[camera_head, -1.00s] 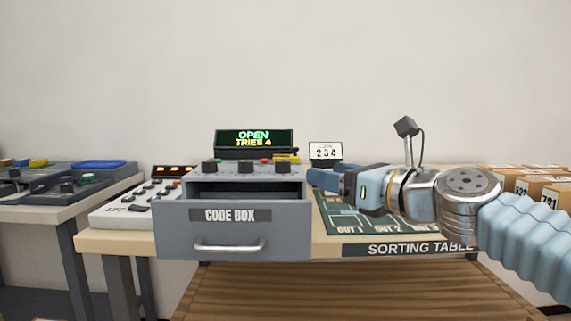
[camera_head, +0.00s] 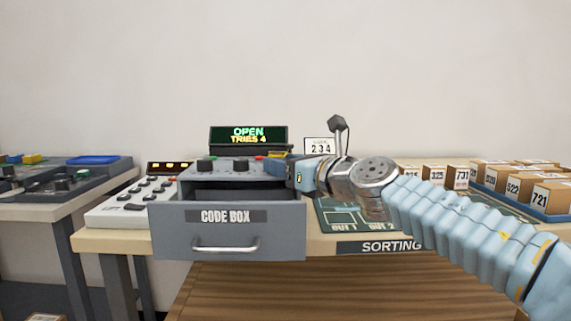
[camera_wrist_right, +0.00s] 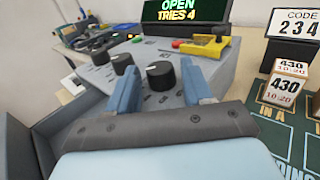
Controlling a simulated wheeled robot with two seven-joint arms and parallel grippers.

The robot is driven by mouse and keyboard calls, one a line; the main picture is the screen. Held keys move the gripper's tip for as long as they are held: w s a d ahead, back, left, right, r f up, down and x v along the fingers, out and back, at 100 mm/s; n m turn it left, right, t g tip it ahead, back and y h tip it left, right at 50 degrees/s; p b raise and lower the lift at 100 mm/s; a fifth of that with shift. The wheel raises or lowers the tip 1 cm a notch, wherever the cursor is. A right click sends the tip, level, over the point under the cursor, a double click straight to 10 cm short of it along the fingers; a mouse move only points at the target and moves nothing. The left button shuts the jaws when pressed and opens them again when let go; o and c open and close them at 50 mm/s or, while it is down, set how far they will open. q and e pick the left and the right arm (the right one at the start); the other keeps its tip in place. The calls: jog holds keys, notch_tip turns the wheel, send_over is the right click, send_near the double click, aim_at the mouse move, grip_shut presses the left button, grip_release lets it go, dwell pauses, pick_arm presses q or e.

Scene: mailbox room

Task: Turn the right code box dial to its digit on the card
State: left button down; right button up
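The grey code box (camera_head: 226,178) stands on the table with its drawer (camera_head: 228,240) pulled open. Its left dial (camera_head: 205,166) and middle dial (camera_head: 240,165) show in the head view. The black right dial (camera_wrist_right: 160,75) shows in the right wrist view; my gripper hides it in the head view. My right gripper (camera_head: 272,168) is at the box's right end. In the wrist view its blue fingers (camera_wrist_right: 159,68) are apart, one each side of the right dial; contact is unclear. The code card (camera_head: 320,147) reads 234. My left gripper is out of view.
The display (camera_head: 248,138) reads OPEN, TRIES 4. A keypad panel (camera_head: 135,203) is left of the box. A green sorting mat (camera_head: 340,218) lies right, with a 430 parcel (camera_wrist_right: 284,89) near the box. Numbered parcels (camera_head: 553,198) fill the right end.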

jog(key=c, duration=0.8)
